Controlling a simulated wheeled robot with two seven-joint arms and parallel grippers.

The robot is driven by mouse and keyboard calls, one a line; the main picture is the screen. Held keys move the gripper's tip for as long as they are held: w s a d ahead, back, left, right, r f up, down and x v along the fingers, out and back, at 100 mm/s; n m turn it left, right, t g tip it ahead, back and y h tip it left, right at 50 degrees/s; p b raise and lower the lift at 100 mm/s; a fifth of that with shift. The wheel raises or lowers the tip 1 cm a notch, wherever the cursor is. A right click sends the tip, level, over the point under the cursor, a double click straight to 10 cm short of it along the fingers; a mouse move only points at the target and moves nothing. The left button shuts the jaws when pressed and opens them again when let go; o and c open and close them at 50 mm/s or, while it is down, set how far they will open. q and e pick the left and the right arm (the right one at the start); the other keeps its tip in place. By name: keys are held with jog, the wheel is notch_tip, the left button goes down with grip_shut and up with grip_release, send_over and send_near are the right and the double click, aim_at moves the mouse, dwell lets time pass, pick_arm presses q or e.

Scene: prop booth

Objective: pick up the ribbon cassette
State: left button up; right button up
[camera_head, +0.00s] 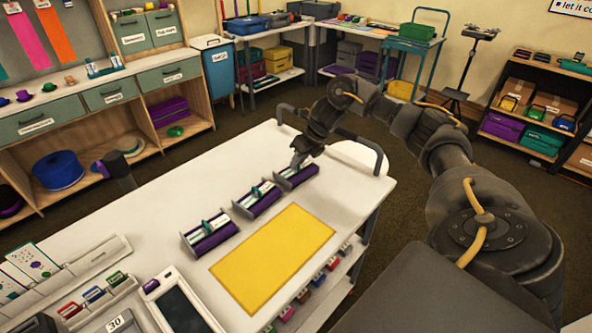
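Three dark purple and grey pieces with teal and white parts, which look like ribbon cassettes, lie in a diagonal row on the white worktop. They are the near cassette (209,236), the middle cassette (256,201) and the far cassette (297,176). My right gripper (297,163) points down at the far cassette, at or just above its top. The fingertips are small and dark, so I cannot tell whether they are apart or touch it. My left gripper is not in view.
A yellow mat (273,258) lies bare beside the row. A dark-screened tablet (183,309) and a card rack (62,277) stand at the near left of the white worktop (150,230). A dark rail (372,150) edges the far end. The worktop left of the row is clear.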

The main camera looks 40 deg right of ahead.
jog(key=shift+a+f, duration=0.1)
jog(key=shift+f, duration=0.3)
grip_shut()
jog(key=shift+r, duration=0.15)
